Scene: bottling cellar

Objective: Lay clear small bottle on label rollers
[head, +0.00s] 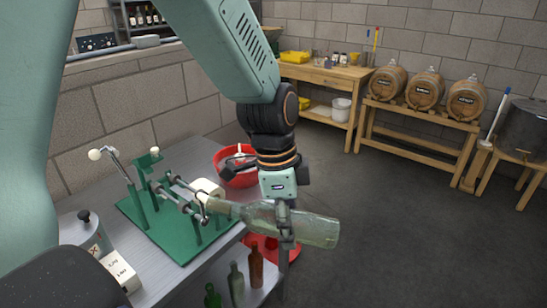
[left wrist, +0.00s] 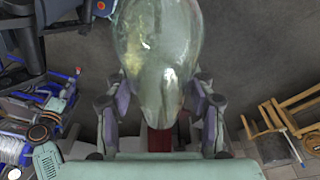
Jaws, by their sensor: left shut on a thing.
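A clear small bottle (head: 317,229) is held lying nearly flat, its neck pointing left and its base right. My left gripper (head: 286,226) is shut on its body from above. In the left wrist view the bottle (left wrist: 158,60) sits between the fingers (left wrist: 160,110). The label rollers (head: 178,197) are metal rods on a green stand (head: 157,225) on the bench. The bottle's neck end reaches the near right side of the rollers in the picture; I cannot tell whether it touches them. The body is out past the bench edge. My right gripper is not in view.
A white roll (head: 207,189) stands by the rollers. A red bowl (head: 237,178) is behind. Brown (head: 256,266) and green (head: 212,296) bottles stand lower down. Open floor lies right.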

